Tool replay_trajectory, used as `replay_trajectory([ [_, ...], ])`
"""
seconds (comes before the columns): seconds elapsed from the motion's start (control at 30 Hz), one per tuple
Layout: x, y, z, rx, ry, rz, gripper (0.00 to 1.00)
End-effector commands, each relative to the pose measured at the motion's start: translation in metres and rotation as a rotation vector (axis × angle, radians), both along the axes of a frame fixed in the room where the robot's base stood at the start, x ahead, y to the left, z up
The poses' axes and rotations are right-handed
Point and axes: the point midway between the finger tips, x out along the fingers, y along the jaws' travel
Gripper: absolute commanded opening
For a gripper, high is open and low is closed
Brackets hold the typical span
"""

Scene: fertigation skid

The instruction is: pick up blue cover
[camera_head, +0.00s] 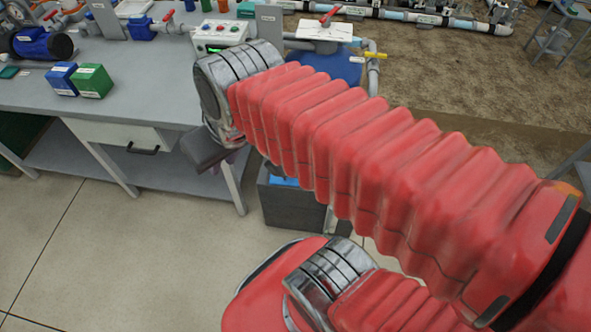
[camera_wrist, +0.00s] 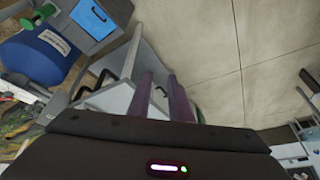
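A blue piece (camera_head: 283,181) shows in an open dark grey bin (camera_head: 290,208) on the floor beside the bench, partly hidden behind my arm. In the wrist view a flat blue piece (camera_wrist: 93,17) lies in the grey bin (camera_wrist: 118,10) at the upper left. A small blue box (camera_head: 61,77) stands on the bench. I cannot tell for sure which of these is the blue cover. My gripper (camera_wrist: 160,74) points downward past the bench's front edge, with its two purple fingers apart and nothing between them. In the head view my arm hides most of it.
A grey bench (camera_head: 130,85) with a drawer (camera_head: 118,134) stands at the left. It holds a green box (camera_head: 92,80), a blue motor (camera_head: 42,43) and a control box (camera_head: 219,36). A blue tank (camera_wrist: 38,58) is near the bin. The tiled floor in front is clear.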

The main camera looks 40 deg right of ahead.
Motion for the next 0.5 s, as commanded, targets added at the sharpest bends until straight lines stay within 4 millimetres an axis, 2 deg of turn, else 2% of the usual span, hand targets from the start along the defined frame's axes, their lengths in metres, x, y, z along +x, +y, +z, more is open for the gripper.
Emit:
replay_trajectory([
  [0.5,0.034,-0.011,-0.063,0.274,0.255,-0.109,0.19],
])
